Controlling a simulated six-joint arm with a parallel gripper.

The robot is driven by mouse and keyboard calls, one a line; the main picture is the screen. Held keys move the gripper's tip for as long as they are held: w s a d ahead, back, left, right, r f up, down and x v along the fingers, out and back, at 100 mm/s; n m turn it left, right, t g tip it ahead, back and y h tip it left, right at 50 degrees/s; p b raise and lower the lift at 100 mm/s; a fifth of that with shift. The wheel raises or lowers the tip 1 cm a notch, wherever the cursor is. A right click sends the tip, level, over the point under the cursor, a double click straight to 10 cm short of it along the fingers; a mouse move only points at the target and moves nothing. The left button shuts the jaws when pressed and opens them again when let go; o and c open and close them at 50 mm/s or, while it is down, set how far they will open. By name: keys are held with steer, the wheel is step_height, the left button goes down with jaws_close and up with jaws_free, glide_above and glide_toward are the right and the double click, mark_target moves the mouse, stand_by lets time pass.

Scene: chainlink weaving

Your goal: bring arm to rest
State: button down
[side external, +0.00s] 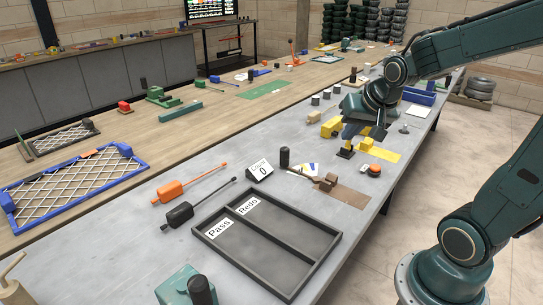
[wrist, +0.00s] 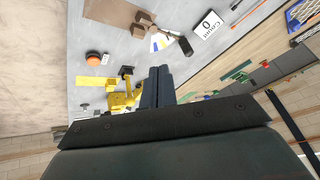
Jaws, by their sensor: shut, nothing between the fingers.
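My gripper (wrist: 160,73) is shut and empty in the wrist view, its two dark fingers lying side by side. In the side external view, my arm reaches in from the right, and my gripper hangs above the grey table (side external: 290,150) near a yellow tool (side external: 331,128). The fingertips are hard to pick out there. In the wrist view, the yellow tool (wrist: 122,101) shows just left of the fingers, with a small black piece (wrist: 126,71) beside it. I cannot tell the exact height of the fingers above the table.
A yellow mat (side external: 385,153), orange button (side external: 374,170), brown mat (side external: 348,196) and count card (side external: 260,171) lie nearby. A black Pass/Redo tray (side external: 265,272) sits at the front. A blue-framed mesh (side external: 75,180) lies on the wooden bench at left.

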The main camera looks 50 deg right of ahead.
steer(key=s+a+r+n+y, duration=0.1)
steer(key=s+a+r+n, duration=0.1)
steer(key=s+a+n, duration=0.2)
steer(key=s+a+r+n+y, duration=0.1)
steer(key=s+a+r+n, duration=0.1)
steer(key=s+a+n, duration=0.3)
steer(key=s+a, duration=0.2)
steer(key=a, duration=0.2)
steer(key=shift+r+y, duration=0.25)
steer(key=shift+y, duration=0.15)
